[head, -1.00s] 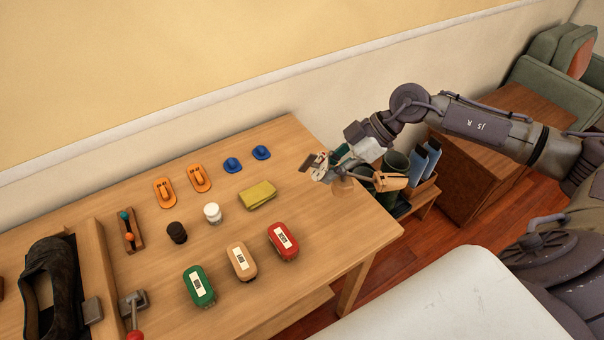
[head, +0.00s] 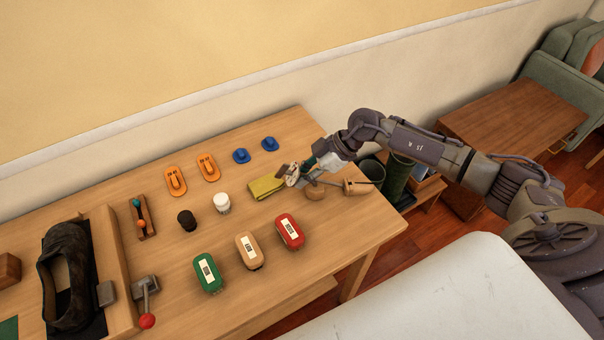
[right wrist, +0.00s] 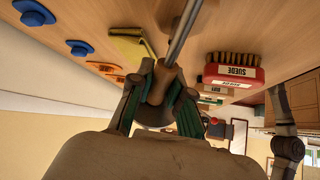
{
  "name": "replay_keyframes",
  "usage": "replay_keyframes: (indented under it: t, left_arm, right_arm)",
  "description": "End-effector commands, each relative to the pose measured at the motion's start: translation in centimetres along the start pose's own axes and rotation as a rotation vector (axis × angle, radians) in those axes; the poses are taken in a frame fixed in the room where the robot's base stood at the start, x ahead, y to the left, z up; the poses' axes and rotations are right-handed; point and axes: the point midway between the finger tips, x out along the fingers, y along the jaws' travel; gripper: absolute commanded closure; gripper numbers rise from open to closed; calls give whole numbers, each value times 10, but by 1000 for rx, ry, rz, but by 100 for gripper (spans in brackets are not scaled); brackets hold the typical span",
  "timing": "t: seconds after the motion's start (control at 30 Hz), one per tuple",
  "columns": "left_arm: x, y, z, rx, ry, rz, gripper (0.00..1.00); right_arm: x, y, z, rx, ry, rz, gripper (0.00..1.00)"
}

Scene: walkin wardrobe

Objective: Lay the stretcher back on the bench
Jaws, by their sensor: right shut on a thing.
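The stretcher (head: 357,187), with wooden end pieces and a metal rod, is at the right end of the wooden bench (head: 340,226). My right gripper (head: 300,175) is shut on it. In the right wrist view, the fingers (right wrist: 160,100) close around a wooden part of the stretcher (right wrist: 161,79), and its rod (right wrist: 183,36) runs up and away. I cannot tell whether the stretcher touches the bench top. My left gripper is not in view.
A folded yellow cloth (head: 266,187) lies just left of the gripper. Red (head: 289,231), tan (head: 249,251) and green (head: 208,273) brushes stand nearer the front. Two jars, orange and blue items, and a dark shoe (head: 68,275) are farther left. The right front corner is clear.

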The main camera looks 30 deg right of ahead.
Motion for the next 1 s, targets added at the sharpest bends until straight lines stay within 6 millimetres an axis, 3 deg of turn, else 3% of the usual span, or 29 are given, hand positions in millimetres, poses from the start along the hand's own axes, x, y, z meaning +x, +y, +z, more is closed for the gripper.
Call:
replay_keyframes:
  t: [0.23,0.27,0.4,0.77,1.0]
  left_arm:
    - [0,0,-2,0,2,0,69]
    - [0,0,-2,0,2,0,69]
    - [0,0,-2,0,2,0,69]
    - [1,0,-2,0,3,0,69]
    - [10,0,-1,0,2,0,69]
  right_arm:
    - [0,1,0,-1,2,2,100]
    - [1,0,1,0,0,0,79]
    - [1,0,1,-1,0,0,57]
    - [-3,1,0,-2,-1,2,57]
    - [-43,1,2,-3,-3,5,57]
